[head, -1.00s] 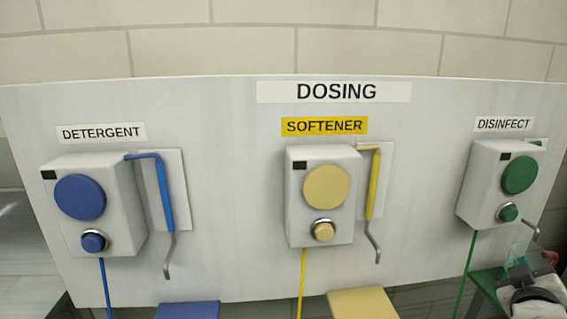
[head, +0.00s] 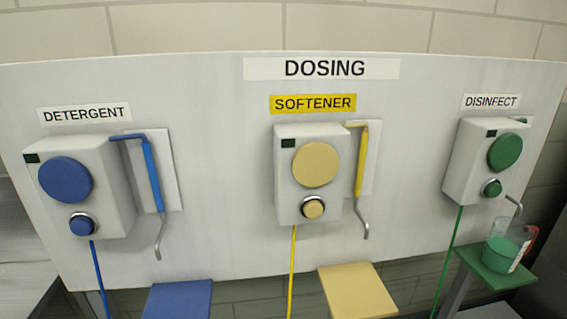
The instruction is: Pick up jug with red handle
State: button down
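A clear jug with a red handle (head: 508,247) stands upright on the green shelf (head: 497,272) at the lower right of the head view. It holds green liquid in its lower part. Its red handle (head: 531,238) is on the right side. The jug is below the spout of the DISINFECT dispenser (head: 481,165). My gripper is not in the head view.
The DETERGENT dispenser (head: 78,190) with a blue shelf (head: 179,300) is at left. The SOFTENER dispenser (head: 312,178) with a yellow shelf (head: 357,292) is in the middle. Both shelves are bare where visible. All dispensers hang on a white DOSING panel (head: 215,150).

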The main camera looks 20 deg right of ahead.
aim_at(509, 239)
jog(key=z, duration=1.25)
